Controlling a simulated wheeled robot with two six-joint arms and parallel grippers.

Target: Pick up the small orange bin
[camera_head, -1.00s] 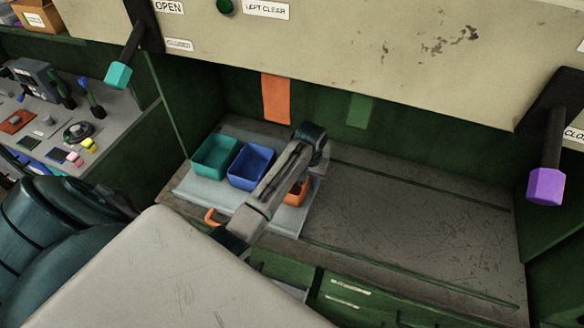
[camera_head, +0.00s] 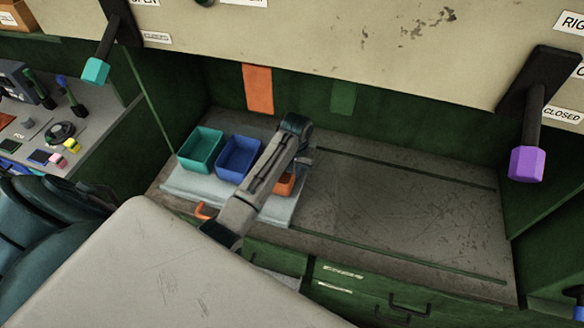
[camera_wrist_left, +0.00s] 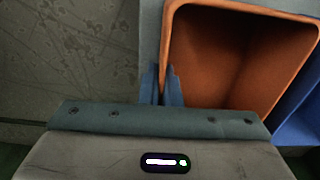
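The small orange bin (camera_head: 285,184) sits on a pale tray (camera_head: 183,187), mostly hidden behind my left arm in the head view. In the left wrist view the orange bin (camera_wrist_left: 235,55) looks empty, its opening facing the camera. My left gripper (camera_wrist_left: 161,84) has its two blue-grey fingers close together, one on each side of the bin's left wall, and appears shut on that wall. In the head view my left gripper (camera_head: 303,161) is at the bin's right side, partly hidden by the arm. My right gripper is not in view.
A blue bin (camera_head: 238,158) and a teal bin (camera_head: 200,150) stand left of the orange one on the tray. The tray has an orange handle (camera_head: 204,212). The worn grey bench (camera_head: 400,220) is clear to the right. A beige panel (camera_head: 350,35) hangs above.

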